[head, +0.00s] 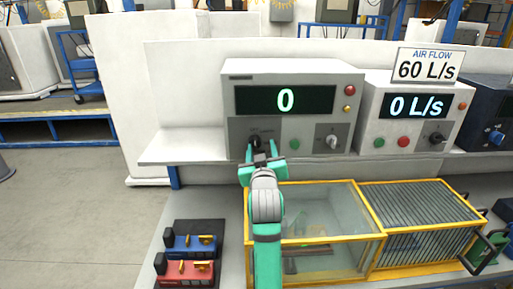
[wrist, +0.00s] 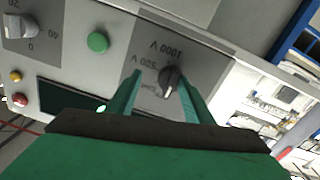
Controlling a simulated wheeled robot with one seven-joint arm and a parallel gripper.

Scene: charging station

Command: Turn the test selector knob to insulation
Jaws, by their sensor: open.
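The test selector knob (wrist: 169,82) is a small dark knob on a grey panel of the tester. In the wrist view it sits between the two green fingers of my gripper (wrist: 160,72), nearer the right finger. The fingers are apart, and I cannot tell whether either touches it.
A green button (head: 294,144) and another knob (head: 332,142) are right of the selector. The air flow unit (head: 413,84) stands to the right. Below are a yellow-framed clear box (head: 322,205) and blue and red devices (head: 186,262).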

